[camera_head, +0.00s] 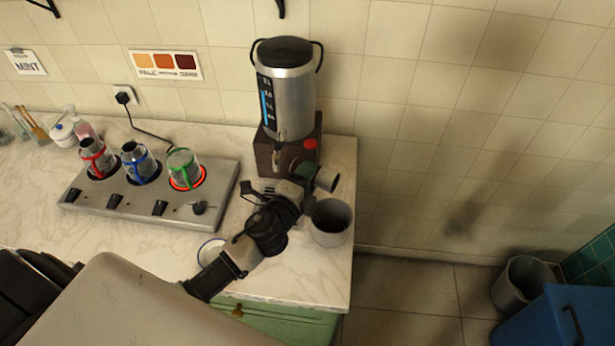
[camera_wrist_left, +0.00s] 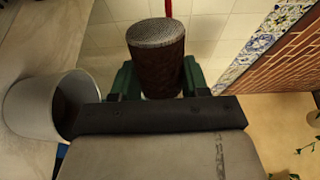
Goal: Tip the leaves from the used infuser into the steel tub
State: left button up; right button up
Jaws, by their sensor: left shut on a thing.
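My left gripper (camera_head: 307,172) reaches over the right end of the counter and is shut on the used infuser (camera_head: 327,180), a small cylinder tilted well over. In the left wrist view the infuser (camera_wrist_left: 157,62) shows a grey mesh end and a dark brown side between the green finger pads. The steel tub (camera_head: 331,222) is an open grey cylinder upright near the counter's right edge. The infuser is above and just behind it in the head view. The tub's wall also shows at the left of the wrist view (camera_wrist_left: 28,106). My right gripper is not in view.
The samovar (camera_head: 292,92) stands on a dark base right behind the gripper. A hotplate (camera_head: 218,190) carries three pots with red, blue and green bands. A white saucer (camera_head: 211,251) lies near my left arm. A grey bin (camera_head: 522,285) and blue box (camera_head: 566,318) are at lower right.

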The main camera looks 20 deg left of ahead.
pick_arm(q)
jog(key=shift+r+p, duration=2.2)
jog(key=shift+r, duration=0.3)
jog(key=n, duration=0.2)
jog(key=shift+n, duration=0.3)
jog(key=n, duration=0.2)
jog(key=r+n, duration=0.1)
jog(key=n, duration=0.2)
jog(key=shift+p, duration=0.35)
jog(key=n+p, duration=0.1)
jog(key=n, duration=0.2)
jog(key=r+n+p, duration=0.1)
jog(key=n, duration=0.2)
jog(key=shift+n, duration=1.2)
jog(key=shift+f+n, duration=0.1)
jog(key=shift+n, duration=0.7)
